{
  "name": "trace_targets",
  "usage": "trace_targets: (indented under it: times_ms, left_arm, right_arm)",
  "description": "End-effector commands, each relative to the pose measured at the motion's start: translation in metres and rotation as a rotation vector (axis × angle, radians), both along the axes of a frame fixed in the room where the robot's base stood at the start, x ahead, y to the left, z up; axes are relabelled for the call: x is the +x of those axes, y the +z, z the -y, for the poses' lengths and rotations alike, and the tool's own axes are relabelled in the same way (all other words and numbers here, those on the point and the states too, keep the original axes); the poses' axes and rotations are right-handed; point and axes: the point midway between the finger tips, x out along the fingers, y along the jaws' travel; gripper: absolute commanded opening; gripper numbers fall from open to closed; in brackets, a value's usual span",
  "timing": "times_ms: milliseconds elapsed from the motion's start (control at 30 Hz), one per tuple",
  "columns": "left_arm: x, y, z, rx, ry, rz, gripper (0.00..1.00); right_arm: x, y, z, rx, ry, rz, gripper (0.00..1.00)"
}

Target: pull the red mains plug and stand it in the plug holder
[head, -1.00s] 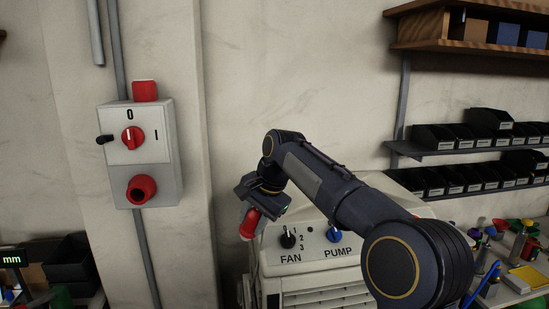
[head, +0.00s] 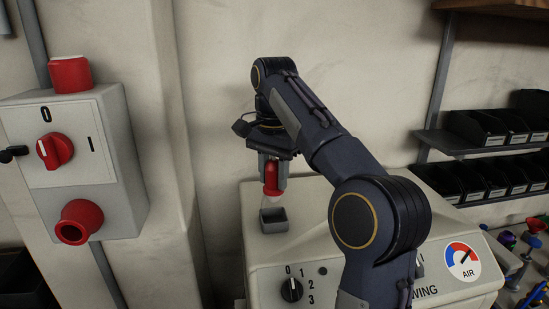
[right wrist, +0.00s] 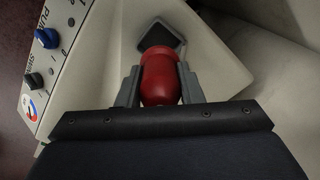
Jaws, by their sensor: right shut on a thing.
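The red mains plug (head: 271,180) hangs upright between the fingers of my right gripper (head: 272,178), which is shut on it. Its pale lower end points down, just above the grey square plug holder (head: 274,226) on top of the cream machine. A small gap seems to show between plug and holder. In the right wrist view the red plug (right wrist: 160,80) sits between both fingers, with the dark holder (right wrist: 164,38) just beyond it, partly hidden. The red socket (head: 79,222) on the wall switch box is empty. My left gripper is not in view.
The switch box (head: 75,150) with its red rotary knob is on the wall at left. The cream machine (head: 385,258) has knobs and an air gauge (head: 462,260) on its front. Black bins (head: 490,130) stand on shelves at right. The machine top around the holder is clear.

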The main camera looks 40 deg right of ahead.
Motion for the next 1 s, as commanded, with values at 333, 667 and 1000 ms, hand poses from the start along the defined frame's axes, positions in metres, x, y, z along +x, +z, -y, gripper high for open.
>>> trace_targets:
  times_ms: [333, 667, 1000]
  left_arm:
    - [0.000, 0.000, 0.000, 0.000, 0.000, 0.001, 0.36]
    - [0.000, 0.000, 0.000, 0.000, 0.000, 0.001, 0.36]
    - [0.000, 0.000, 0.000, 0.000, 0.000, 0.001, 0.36]
  right_arm:
    - [-0.001, -0.018, 0.000, -0.002, 0.002, -0.012, 0.00]
    - [-0.001, -0.054, 0.000, -0.001, 0.001, -0.011, 0.00]
    - [-0.001, -0.068, 0.000, -0.001, 0.001, -0.008, 0.00]
